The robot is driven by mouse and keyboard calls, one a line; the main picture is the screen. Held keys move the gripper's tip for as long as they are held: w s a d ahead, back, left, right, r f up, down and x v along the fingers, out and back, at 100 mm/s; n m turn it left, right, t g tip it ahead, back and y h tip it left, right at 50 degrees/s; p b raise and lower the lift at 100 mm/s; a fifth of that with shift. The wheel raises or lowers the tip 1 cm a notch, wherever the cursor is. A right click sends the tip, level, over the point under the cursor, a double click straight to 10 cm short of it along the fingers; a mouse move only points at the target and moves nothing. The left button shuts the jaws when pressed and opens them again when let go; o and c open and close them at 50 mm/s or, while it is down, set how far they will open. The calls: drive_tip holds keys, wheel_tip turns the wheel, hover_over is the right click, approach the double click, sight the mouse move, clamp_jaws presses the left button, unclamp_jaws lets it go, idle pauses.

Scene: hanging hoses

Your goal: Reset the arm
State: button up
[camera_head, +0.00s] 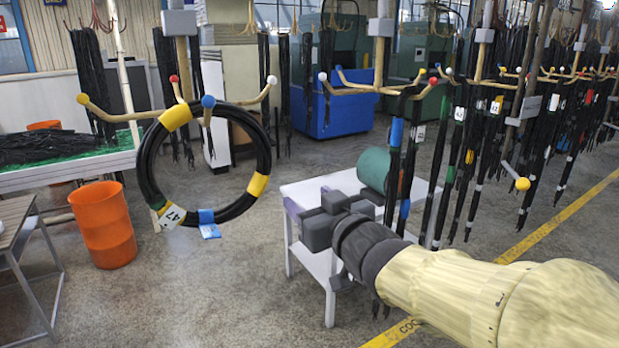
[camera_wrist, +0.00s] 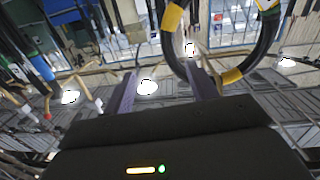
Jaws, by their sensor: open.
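My gripper (camera_head: 306,202) is in front of the white table in the head view, its fingers pointing left toward the hose coil. It is open, and nothing shows between its two purple-grey fingers (camera_wrist: 161,78) in the wrist view. The black hose coil (camera_head: 262,150) with yellow and blue bands and a "47" tag hangs on the hooks of a rack (camera_head: 187,82) at the left. The coil stands apart from my gripper in the head view. In the wrist view the coil (camera_wrist: 262,50) appears at the upper right, beyond the right finger.
A white table (camera_head: 312,262) with a green roll (camera_head: 373,168) stands behind my gripper. Racks of straight black hoses (camera_head: 460,150) hang at the right, close to my arm. An orange bin (camera_head: 103,225) and a hose-laden bench stand at the left. The floor below the coil is open.

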drive_tip(key=d+f+m+g+h, duration=0.25)
drive_tip(key=d+f, duration=0.25)
drive_tip(key=f, duration=0.3)
drive_tip(key=d+f+m+g+h, duration=0.1)
drive_tip(key=d+f+g+h, duration=0.1)
drive_tip(key=d+f+h, duration=0.45)
drive_tip(key=s+d+f+m+g, duration=0.2)
drive_tip(key=s+f+g, duration=0.6)
drive_tip(key=s+f, duration=0.6)
drive_tip(key=shift+s+d+f+m+y, duration=0.15)
drive_tip(key=shift+d+f+m+y, duration=0.25)
drive_tip(key=shift+d+f, duration=0.55)
drive_tip(key=shift+g, duration=0.25)
